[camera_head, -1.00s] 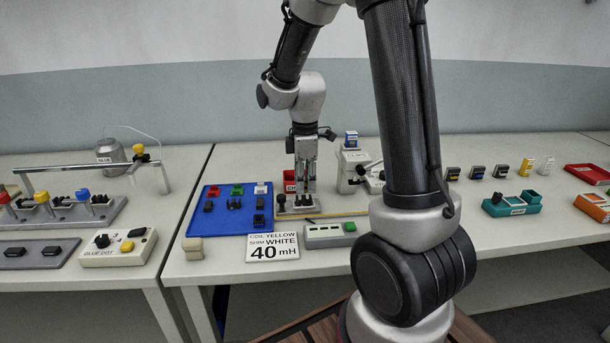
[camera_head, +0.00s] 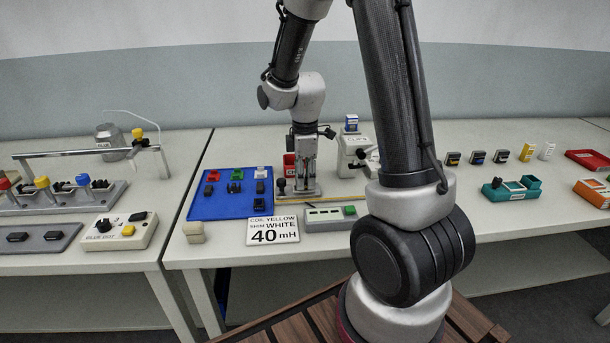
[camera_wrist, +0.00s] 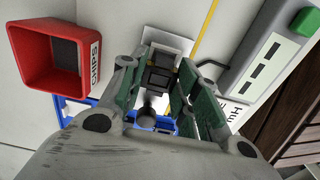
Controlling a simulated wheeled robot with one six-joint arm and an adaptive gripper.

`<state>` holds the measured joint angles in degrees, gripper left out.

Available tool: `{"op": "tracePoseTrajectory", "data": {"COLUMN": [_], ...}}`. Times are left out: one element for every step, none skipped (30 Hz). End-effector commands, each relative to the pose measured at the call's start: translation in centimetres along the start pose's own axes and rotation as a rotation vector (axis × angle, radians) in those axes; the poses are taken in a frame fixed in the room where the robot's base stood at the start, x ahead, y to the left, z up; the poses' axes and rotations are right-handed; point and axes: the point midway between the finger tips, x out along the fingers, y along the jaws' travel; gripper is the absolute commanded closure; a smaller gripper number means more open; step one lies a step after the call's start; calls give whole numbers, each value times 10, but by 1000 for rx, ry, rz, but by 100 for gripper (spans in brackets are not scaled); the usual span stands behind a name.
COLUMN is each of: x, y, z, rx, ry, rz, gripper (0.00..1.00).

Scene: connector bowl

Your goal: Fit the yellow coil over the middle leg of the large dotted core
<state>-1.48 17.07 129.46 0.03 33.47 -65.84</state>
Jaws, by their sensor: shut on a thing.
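My gripper (camera_head: 304,188) points down over the small grey fixture (camera_head: 298,198) on the middle table. In the wrist view, its green-padded fingers (camera_wrist: 163,68) close around a small dark piece (camera_wrist: 160,78), above a pale plate (camera_wrist: 180,42). The fingers hide much of this piece, and I cannot tell its kind for certain. I cannot make out the yellow coil in either view. The blue tray (camera_head: 222,212) holds a red coil (camera_head: 212,174), a green coil (camera_head: 236,173), a white coil (camera_head: 262,172) and several black cores (camera_head: 234,187). Dots on the cores are too small to see.
A red CHIPS bin (camera_wrist: 48,55) is close by. A white press-like device (camera_head: 353,150) stands right. A card (camera_head: 272,231) reading coil yellow, shim white, 40 mH and a green-buttoned box (camera_head: 330,217) lie in front.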

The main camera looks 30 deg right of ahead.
Motion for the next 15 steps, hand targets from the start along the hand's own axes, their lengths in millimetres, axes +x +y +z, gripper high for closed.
{"op": "tracePoseTrajectory", "data": {"x": [0,0,0,0,0,0,0,0,0,0,0,0,0,0,0], "y": [0,0,0,0,0,0,0,0,0,0,0,0,0,0,0], "z": [0,0,0,0,0,0,0,0,0,0,0,0,0,0,0], "rx": [0,0,0,0,0,0,0,0,0,0,0,0,0,0,0], "ry": [0,0,0,0,0,0,0,0,0,0,0,0,0,0,0], "rz": [0,0,0,0,0,0,0,0,0,0,0,0,0,0,0], "gripper": [87,87,87,87,87,67,61,56,49,43,43,43,43,43,43]}}
